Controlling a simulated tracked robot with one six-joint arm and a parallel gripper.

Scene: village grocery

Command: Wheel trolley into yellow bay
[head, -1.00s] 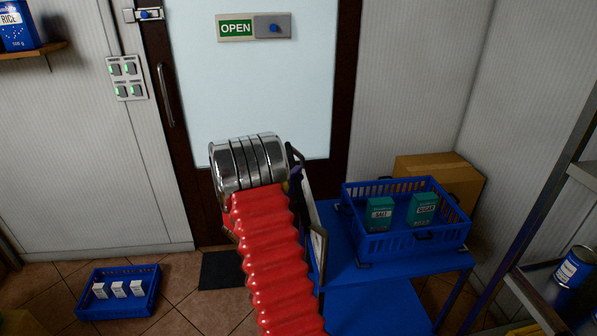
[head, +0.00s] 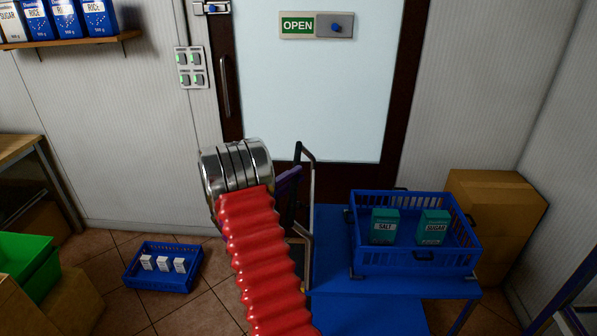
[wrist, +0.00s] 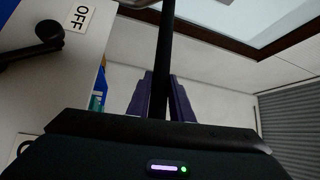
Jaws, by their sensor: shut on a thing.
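The trolley is blue, with an upper deck (head: 330,275) and an upright tubular handle frame (head: 308,190) on its left side. A blue basket (head: 415,258) stands on it, holding a teal salt box (head: 384,226) and a teal sugar box (head: 433,227). My gripper (head: 288,181) is at the handle, its purple fingers partly hidden behind my arm in the head view. In the wrist view its fingers (wrist: 160,97) close around a dark upright bar (wrist: 162,60), which looks like part of the handle. No yellow bay shows in either view.
A door (head: 315,95) with an OPEN sign (head: 297,25) is straight behind. A blue crate (head: 150,275) with small white boxes lies on the floor at left. A green crate (head: 25,260) is at far left. Tiled floor (head: 215,300) is free between crate and trolley.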

